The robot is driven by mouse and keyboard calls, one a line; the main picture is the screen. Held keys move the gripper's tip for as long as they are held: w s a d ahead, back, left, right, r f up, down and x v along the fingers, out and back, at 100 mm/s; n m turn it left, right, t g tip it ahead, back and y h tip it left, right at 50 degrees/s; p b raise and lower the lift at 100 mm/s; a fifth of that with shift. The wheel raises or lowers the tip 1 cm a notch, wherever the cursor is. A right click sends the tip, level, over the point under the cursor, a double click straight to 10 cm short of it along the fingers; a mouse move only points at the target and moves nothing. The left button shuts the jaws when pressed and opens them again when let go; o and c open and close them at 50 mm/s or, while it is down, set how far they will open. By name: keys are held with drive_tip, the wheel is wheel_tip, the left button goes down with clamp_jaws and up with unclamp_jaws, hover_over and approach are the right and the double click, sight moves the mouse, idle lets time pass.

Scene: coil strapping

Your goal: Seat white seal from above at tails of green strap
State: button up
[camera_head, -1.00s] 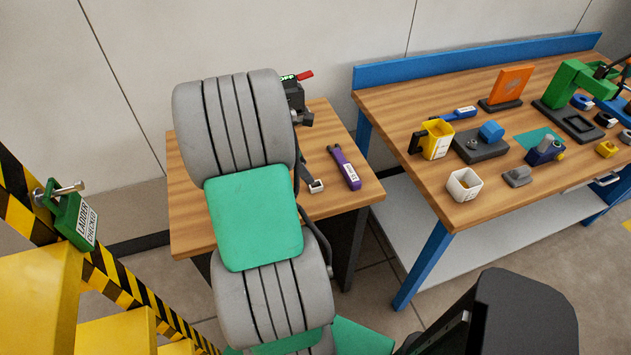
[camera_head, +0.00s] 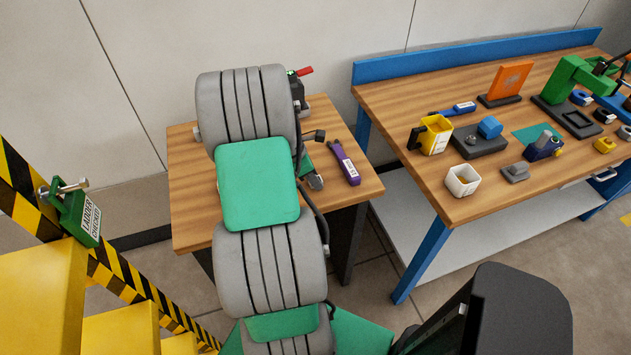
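My arm fills the middle of the view and covers the centre of the small wooden table (camera_head: 190,215). My gripper is hidden behind the arm, so I cannot see its fingers or what they hold. I cannot make out the white seal, the green strap or its tails. A grey rounded piece (camera_head: 315,182) and a bit of green show just right of the arm, too covered to identify. A purple tool with a white label (camera_head: 345,163) lies on the table's right part.
A dark device with a red lever (camera_head: 301,88) stands at the table's back. The blue-framed bench (camera_head: 432,195) at right holds a yellow bin (camera_head: 436,136), a white cup (camera_head: 462,180) and several tools. Yellow steps (camera_head: 40,295) and a striped rail (camera_head: 120,285) stand at left.

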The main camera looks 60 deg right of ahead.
clamp_jaws()
idle(0.3)
